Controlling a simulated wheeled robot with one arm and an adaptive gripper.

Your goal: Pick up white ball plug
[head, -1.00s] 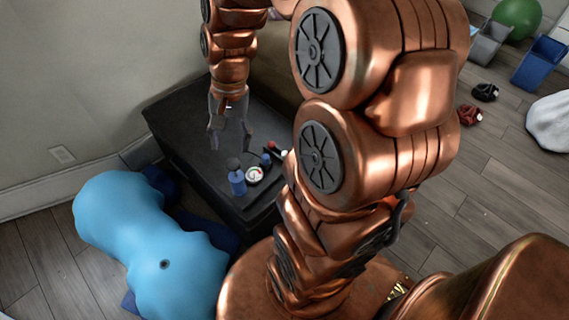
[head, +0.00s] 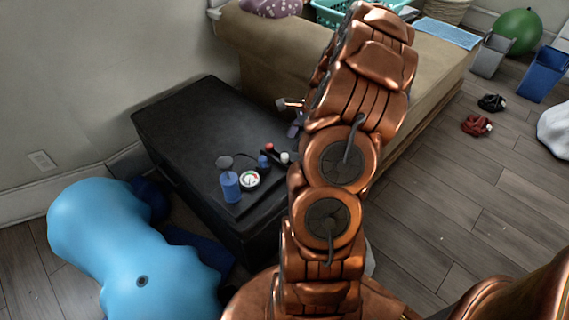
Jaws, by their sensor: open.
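In the head view, a small white round-topped piece (head: 285,157), which looks like the white ball plug, is at the right end of a small cluster on the black chest. My arm passes close to its right in the picture. My gripper (head: 296,122) is mostly hidden behind my arm. Only a small grey part and a pale tip show at the arm's left edge, above the white piece in the picture. The gripper is open. I see nothing held, and I cannot tell its exact distance from the white piece.
The black chest (head: 190,115) also bears a red-topped piece (head: 269,147), blue cylinder (head: 230,186), small blue piece (head: 262,161) and round gauge (head: 249,180). A large blue object (head: 120,245) lies front left. A tan couch (head: 265,60) stands behind.

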